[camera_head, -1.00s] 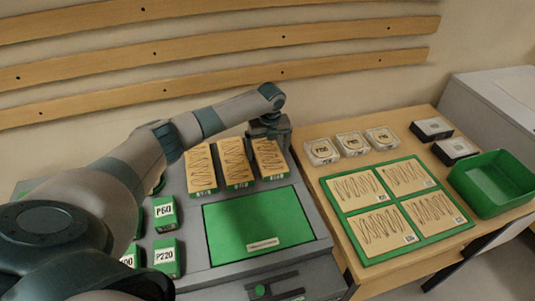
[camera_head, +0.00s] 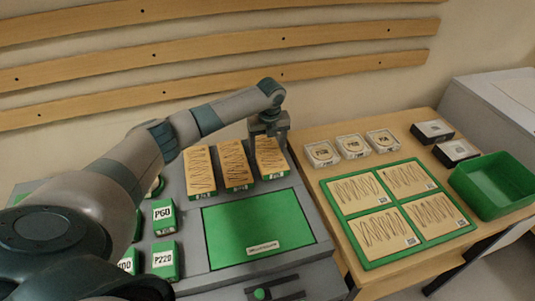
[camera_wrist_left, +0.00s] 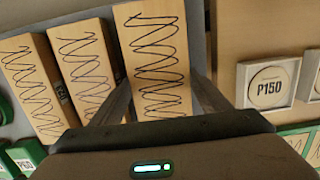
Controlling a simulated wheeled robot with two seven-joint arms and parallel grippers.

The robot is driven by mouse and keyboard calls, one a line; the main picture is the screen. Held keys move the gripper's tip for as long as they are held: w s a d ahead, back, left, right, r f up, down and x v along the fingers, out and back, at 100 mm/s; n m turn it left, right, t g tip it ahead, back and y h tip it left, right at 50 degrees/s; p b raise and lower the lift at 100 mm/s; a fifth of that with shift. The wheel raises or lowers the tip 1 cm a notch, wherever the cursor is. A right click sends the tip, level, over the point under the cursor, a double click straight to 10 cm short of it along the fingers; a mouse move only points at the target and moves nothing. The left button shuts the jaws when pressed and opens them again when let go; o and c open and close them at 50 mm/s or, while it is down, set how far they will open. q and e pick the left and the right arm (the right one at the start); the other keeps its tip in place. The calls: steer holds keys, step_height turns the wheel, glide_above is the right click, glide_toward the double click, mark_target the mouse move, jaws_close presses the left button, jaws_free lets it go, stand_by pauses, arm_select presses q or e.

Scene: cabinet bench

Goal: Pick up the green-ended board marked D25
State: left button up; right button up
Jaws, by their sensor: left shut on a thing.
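Three wood-topped boards with green ends and dark wavy lines stand in a row on the grey bench in the head view: the left board (camera_head: 199,171), the middle board (camera_head: 234,165) and the rightmost board (camera_head: 270,160). Their end labels are too small to read, so I cannot tell which is D25. My left gripper (camera_head: 268,135) is at the far end of the rightmost board. In the left wrist view its fingers lie on both sides of that board (camera_wrist_left: 155,60), shut on it. I cannot tell whether it is lifted. My right gripper is not in view.
A green panel (camera_head: 255,222) lies in front of the boards. Green blocks marked P60 (camera_head: 163,217) and P220 (camera_head: 165,261) stand at left. At right are a green tray (camera_head: 372,213) of four-sided boards, clear boxes (camera_head: 352,145), black-sided boxes (camera_head: 432,131) and a green bin (camera_head: 478,204).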

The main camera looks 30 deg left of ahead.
arm_select(q)
steer(key=shift+d+r+b, duration=0.3)
steer(key=shift+r, duration=0.3)
steer(key=shift+d+r+b, duration=0.25)
steer(key=shift+d+r, duration=0.05)
steer(key=shift+r, duration=0.3)
steer(key=s+d+r+b, duration=0.3)
steer(key=d+r, duration=0.3)
steer(key=d, duration=0.4)
steer(key=shift+r, duration=0.35)
steer(key=shift+d, duration=0.15)
